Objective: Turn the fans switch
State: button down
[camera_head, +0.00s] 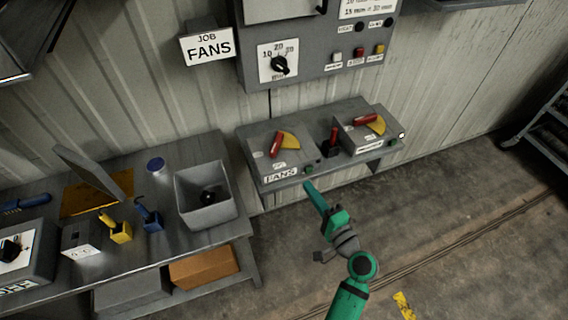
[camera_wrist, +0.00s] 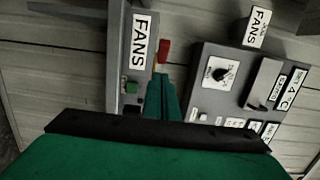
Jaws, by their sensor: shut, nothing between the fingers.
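The fans switch is a grey box (camera_head: 262,163) with a white FANS label (camera_head: 281,174) on its front, a red lever (camera_head: 276,146) and a yellow sector plate (camera_head: 291,139). The lever leans up and to the right. My gripper (camera_head: 309,184) is shut and empty, just in front of and below the box's right front corner. In the wrist view the shut fingers (camera_wrist: 163,76) point toward the red lever (camera_wrist: 163,50), beside the FANS label (camera_wrist: 139,42). Whether they touch anything, I cannot tell.
A second lever box (camera_head: 362,139) stands to the right, with a small red-handled switch (camera_head: 332,142) between the two. A grey panel with a dial (camera_head: 279,65) and a FANS sign (camera_head: 207,47) are above. A workbench with an open grey bin (camera_head: 206,212) is at left.

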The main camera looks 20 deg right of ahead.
send_near(276, 153)
jog(key=w+d, duration=0.2)
jog(key=shift+w+d+f, duration=0.15)
jog(key=shift+w+d, duration=0.1)
jog(key=shift+w, duration=0.15)
jog(key=shift+w+a, duration=1.05)
jog(key=shift+a, duration=0.15)
jog(key=shift+w+a, duration=0.3)
jog(key=shift+a, duration=0.1)
jog(key=shift+a+m+h, duration=0.2)
jog(key=shift+m+h, duration=0.1)
jog(key=shift+h, duration=0.2)
jog(key=shift+w+d, duration=0.1)
